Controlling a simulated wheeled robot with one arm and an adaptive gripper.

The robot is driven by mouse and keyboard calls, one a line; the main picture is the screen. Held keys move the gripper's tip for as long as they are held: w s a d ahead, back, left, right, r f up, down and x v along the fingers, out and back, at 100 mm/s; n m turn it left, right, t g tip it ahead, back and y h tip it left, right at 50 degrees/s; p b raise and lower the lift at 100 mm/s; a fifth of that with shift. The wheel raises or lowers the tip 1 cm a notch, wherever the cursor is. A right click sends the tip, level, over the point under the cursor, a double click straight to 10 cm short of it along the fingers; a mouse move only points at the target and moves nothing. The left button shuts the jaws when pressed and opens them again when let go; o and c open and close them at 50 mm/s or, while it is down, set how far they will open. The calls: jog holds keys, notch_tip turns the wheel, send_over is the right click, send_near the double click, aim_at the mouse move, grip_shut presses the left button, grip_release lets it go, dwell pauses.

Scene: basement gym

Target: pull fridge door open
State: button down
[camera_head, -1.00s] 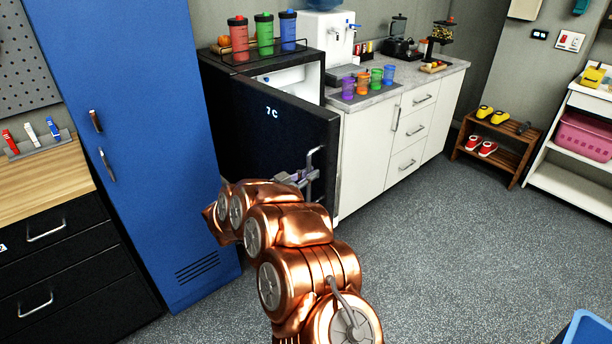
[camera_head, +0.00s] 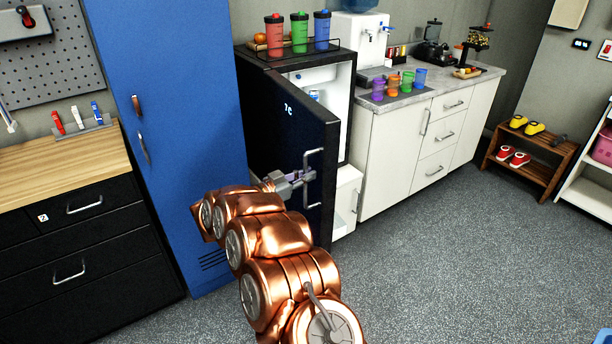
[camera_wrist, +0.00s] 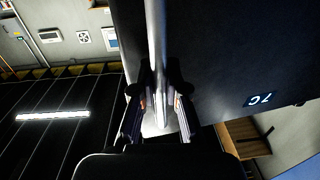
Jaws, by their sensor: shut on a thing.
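The small black fridge (camera_head: 243,70) stands between the blue locker and the white counter. Its black door (camera_head: 291,128), marked "7C", is swung part way open, and the white interior (camera_head: 332,88) shows behind it. My gripper (camera_head: 308,176) is at the door's vertical metal handle (camera_head: 321,155), shut on it. In the wrist view the handle (camera_wrist: 155,40) runs down between the two fingers of my gripper (camera_wrist: 160,108), with the dark door (camera_wrist: 215,50) beside it.
A blue locker (camera_head: 178,110) stands close on the left. A tray with red, green and blue shakers (camera_head: 299,34) sits on the fridge. A white cabinet (camera_head: 395,140) stands to the right.

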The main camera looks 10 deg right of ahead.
jog(key=shift+w+a+r, duration=0.1)
jog(key=c, duration=1.2)
grip_release()
jog(key=v, duration=1.2)
